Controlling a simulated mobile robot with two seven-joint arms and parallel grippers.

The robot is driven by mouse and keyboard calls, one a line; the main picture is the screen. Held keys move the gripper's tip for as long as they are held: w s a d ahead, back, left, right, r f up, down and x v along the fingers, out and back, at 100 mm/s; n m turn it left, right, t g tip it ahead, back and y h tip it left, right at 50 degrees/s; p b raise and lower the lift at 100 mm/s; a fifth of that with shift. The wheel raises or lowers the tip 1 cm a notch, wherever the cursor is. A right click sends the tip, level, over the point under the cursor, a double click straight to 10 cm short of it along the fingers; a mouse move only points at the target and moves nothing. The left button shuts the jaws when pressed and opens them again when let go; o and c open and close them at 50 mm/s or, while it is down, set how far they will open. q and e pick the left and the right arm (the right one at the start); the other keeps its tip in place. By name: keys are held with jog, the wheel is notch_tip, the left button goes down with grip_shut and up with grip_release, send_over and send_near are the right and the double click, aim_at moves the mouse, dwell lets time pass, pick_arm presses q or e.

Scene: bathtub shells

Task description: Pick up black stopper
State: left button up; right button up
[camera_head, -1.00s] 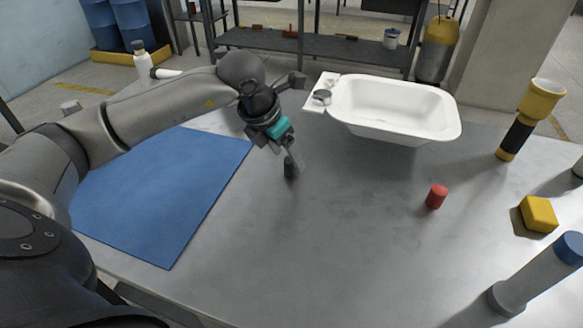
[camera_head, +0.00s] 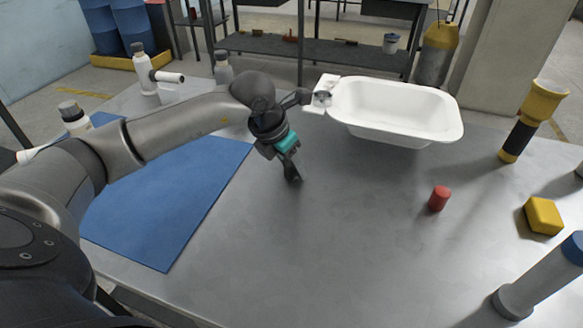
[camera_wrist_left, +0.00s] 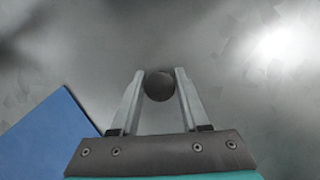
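The black stopper (camera_wrist_left: 159,86) is a dark round piece between the two fingertips of my left gripper (camera_wrist_left: 160,72) in the left wrist view. Both fingers lie right against its sides, and the gripper looks shut on it. In the head view my left gripper (camera_head: 292,170) points down at the middle of the grey table. There the stopper is mostly hidden by the fingers, and I cannot tell whether it touches the table. A white bathtub shell (camera_head: 395,108) stands at the back of the table. My right gripper is not in view.
A red stopper (camera_head: 439,198) stands to the right, with a yellow block (camera_head: 542,215) and a yellow-black flashlight (camera_head: 522,130) beyond. A blue mat (camera_head: 165,205) covers the left. White bottles stand at the back left. The table's front middle is clear.

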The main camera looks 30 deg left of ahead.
pick_arm(q)
grip_shut()
jog(key=shift+r, duration=0.15)
